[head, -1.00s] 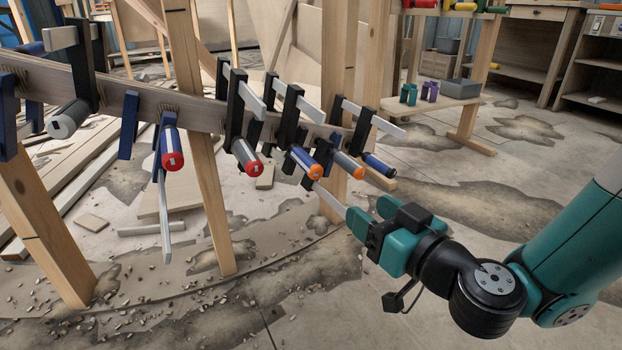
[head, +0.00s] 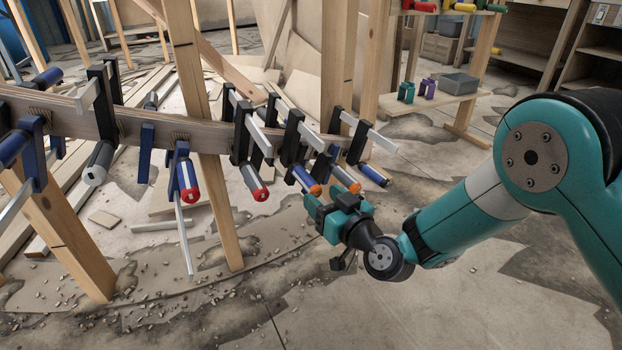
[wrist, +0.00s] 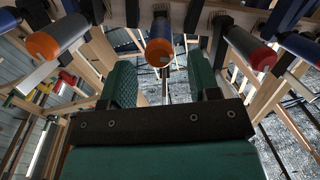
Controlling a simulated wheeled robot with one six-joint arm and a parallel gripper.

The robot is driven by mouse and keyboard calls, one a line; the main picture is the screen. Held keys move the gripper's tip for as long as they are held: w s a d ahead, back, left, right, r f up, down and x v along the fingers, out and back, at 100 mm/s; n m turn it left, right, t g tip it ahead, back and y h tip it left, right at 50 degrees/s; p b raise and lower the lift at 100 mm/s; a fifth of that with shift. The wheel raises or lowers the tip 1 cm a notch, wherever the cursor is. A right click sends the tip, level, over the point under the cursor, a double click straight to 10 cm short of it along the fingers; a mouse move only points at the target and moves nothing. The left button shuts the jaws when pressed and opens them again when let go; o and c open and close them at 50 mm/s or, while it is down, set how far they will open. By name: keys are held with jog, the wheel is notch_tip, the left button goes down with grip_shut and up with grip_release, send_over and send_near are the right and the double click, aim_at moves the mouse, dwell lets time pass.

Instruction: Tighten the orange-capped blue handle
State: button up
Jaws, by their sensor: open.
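The orange-capped blue handle (head: 304,178) sticks out from a clamp on the curved wooden stringer (head: 210,134). Its orange end faces my gripper (head: 328,189). In the wrist view, the handle (wrist: 160,30) is at the top middle, in line with the gap between my two teal fingers. My gripper (wrist: 160,78) is open and empty. The fingers are just short of or around the cap's end; I cannot tell if they touch it. In the head view, a finger partly covers the area beside the cap.
A grey handle with an orange cap (head: 348,181) is close on the right, and a red-capped grey handle (head: 254,182) on the left. A blue handle (head: 373,174) lies farther right. Wooden posts (head: 201,120) stand behind. The floor in front is open.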

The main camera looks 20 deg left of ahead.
aim_at(318, 194)
jog(key=x, duration=0.3)
jog(key=shift+w+a+f, duration=0.1)
jog(key=shift+a+f, duration=0.05)
jog(key=shift+a, duration=0.1)
jog(key=shift+b+x, duration=0.3)
jog(key=shift+x, duration=0.45)
jog(key=shift+c, duration=0.2)
jog(key=c, duration=0.9)
